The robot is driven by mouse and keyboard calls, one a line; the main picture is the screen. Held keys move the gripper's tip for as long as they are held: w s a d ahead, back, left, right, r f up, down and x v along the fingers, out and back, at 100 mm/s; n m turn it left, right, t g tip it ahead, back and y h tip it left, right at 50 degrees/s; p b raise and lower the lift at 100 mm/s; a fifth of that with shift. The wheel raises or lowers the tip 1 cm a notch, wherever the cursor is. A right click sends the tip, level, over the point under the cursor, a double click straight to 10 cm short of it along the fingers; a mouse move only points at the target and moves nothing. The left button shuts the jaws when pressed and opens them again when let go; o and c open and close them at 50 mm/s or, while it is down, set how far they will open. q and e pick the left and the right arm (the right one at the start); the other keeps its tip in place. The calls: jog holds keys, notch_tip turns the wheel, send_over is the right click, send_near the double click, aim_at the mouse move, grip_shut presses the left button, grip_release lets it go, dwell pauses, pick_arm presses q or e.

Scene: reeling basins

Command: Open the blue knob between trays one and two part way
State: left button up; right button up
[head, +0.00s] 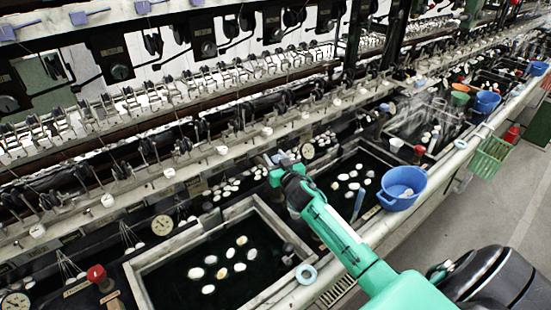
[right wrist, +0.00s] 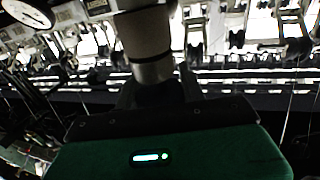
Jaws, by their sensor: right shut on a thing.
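My right gripper (head: 280,168) reaches in from the lower right, over the divider between two dark water trays. It is shut on the blue knob (head: 276,159), of which only a small blue bit shows beside the fingers. In the right wrist view a pale grey cylinder (right wrist: 148,45) stands upright at the jaws, in front of my green gripper body; its blue colour does not show there. The nearer tray (head: 160,277) and the farther tray (head: 385,152) hold white cocoons. How far the knob is turned cannot be told. My left gripper is out of view.
A round gauge (head: 307,151) stands just right of my gripper. A blue basin (head: 402,187) sits on the front edge, right of my arm. Reeling rods and threads run behind.

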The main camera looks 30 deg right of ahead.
jog(key=n+y+p, duration=0.2)
jog(key=y, duration=0.1)
jog(key=shift+a+r+y, duration=0.1)
jog(key=shift+r+y, duration=0.05)
jog(key=shift+y, duration=0.25)
jog(key=shift+a+n+y, duration=0.1)
jog(key=shift+n+y, duration=0.9)
jog(key=shift+y, duration=0.2)
jog(key=shift+a+n+g+y, duration=0.15)
jog(key=shift+n+g+y, duration=0.15)
jog(key=shift+n+y, duration=0.6)
jog(key=shift+s+a+f+n+g+y+b, duration=0.15)
jog(key=shift+n+g+y, duration=0.25)
jog(key=shift+y, duration=0.4)
jog(key=shift+w+a+f+n+g+y+b, duration=0.1)
jog(key=shift+n+g+y+b, duration=0.2)
jog(key=shift+y, duration=0.5)
jog(key=shift+r+n, duration=0.1)
jog(key=shift+n, duration=0.2)
jog(key=o, duration=1)
jog(key=shift+c, duration=0.2)
jog(key=shift+s, duration=0.1)
